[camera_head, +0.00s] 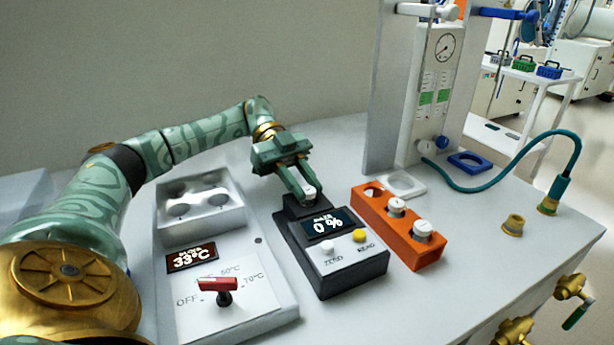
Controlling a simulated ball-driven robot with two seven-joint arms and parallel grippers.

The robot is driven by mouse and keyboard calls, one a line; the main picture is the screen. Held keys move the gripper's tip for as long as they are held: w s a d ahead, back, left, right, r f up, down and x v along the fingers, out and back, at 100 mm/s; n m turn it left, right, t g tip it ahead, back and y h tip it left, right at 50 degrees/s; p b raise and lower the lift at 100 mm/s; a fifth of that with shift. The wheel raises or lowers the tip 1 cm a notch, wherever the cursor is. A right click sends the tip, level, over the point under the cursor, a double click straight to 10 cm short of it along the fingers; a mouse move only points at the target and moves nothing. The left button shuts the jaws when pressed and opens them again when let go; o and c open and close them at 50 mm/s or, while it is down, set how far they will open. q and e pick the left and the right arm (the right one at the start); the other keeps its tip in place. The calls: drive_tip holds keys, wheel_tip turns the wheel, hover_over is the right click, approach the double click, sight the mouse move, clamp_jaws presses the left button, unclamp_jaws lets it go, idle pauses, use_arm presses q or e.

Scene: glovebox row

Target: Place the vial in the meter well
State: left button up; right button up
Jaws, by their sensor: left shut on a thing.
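My left gripper (300,190) reaches in from the left and is shut on a white-capped vial (309,191). Only the vial's cap shows clearly; its body is hidden by the fingers and the meter. The vial is at the raised back part of the dark meter (290,213), where the well seems to be. I cannot tell whether the vial is inside the well or just above it. The meter's display (325,223) reads 0 %, with a white button and a yellow button below it. My right gripper is not in view.
An orange rack (428,256) right of the meter holds two white-capped vials (396,207) and has an empty hole at its far end. A heater block (207,215) with a red knob (218,285) stands left, reading 33°C. A teal hose (500,184) crosses the bench at right.

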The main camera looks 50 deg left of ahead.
use_arm(q)
drive_tip(key=shift+s, duration=0.1)
drive_tip(key=shift+f, duration=0.1)
drive_tip(key=o, duration=1)
drive_tip(key=shift+r, duration=0.2)
drive_tip(key=v, duration=0.7)
drive_tip(key=shift+a+r, duration=0.1)
drive_tip(key=shift+a, duration=0.1)
